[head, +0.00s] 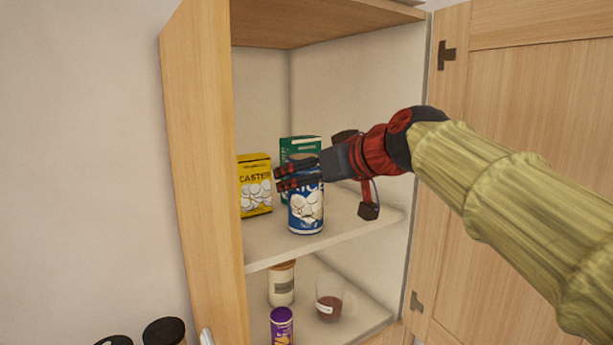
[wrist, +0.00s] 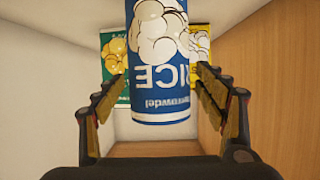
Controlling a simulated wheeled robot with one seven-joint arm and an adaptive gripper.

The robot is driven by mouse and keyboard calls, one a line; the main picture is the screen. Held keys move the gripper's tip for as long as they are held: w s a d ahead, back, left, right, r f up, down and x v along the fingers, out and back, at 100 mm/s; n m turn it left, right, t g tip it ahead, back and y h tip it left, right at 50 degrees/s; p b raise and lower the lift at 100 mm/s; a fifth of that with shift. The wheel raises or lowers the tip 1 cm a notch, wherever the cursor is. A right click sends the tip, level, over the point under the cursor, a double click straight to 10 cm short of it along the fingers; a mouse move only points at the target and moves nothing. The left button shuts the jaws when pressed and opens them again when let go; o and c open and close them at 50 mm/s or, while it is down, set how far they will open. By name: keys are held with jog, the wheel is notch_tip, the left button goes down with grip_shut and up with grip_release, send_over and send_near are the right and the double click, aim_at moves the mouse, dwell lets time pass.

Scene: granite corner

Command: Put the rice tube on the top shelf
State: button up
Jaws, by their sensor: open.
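The rice tube (head: 306,209) is a blue and white cylinder with a picture of white grains. It stands upright on the upper shelf (head: 350,219) of the open cabinet, near the shelf's front edge. My gripper (head: 298,178) is at the tube's upper part. In the wrist view the tube (wrist: 160,80) appears upside down between the two open fingers (wrist: 160,95), with a visible gap on each side near the fingertips. The head view hides part of the tube's top behind my gripper.
A yellow box (head: 255,185) stands left of the tube, and a green box (head: 300,146) stands behind it. The lower shelf holds a lidded jar (head: 282,284), a glass with dark contents (head: 329,300) and a purple tube (head: 282,326). The cabinet door (head: 530,110) is open at right.

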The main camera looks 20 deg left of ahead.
jog(key=b+v, duration=0.1)
jog(key=v, duration=1.1)
jog(key=shift+b, duration=0.4)
jog(key=s+d+f+m+g+h, duration=0.1)
jog(key=s+d+f+m+h, duration=0.2)
jog(key=s+d+f, duration=0.4)
jog(key=s+d+f+m+g+h, duration=0.1)
jog(key=s+d+f+m+h, duration=0.2)
jog(key=f, duration=1.9)
jog(key=s+d+f+m+g+h, duration=0.1)
jog(key=s+d+f+m+h, duration=0.2)
jog(key=s+d+f, duration=0.9)
jog(key=d+f+h, duration=0.1)
jog(key=d+f, duration=0.1)
jog(key=d, duration=0.4)
jog(key=shift+d+f+m, duration=0.2)
jog(key=shift+d+m, duration=0.1)
jog(key=shift+m, duration=0.1)
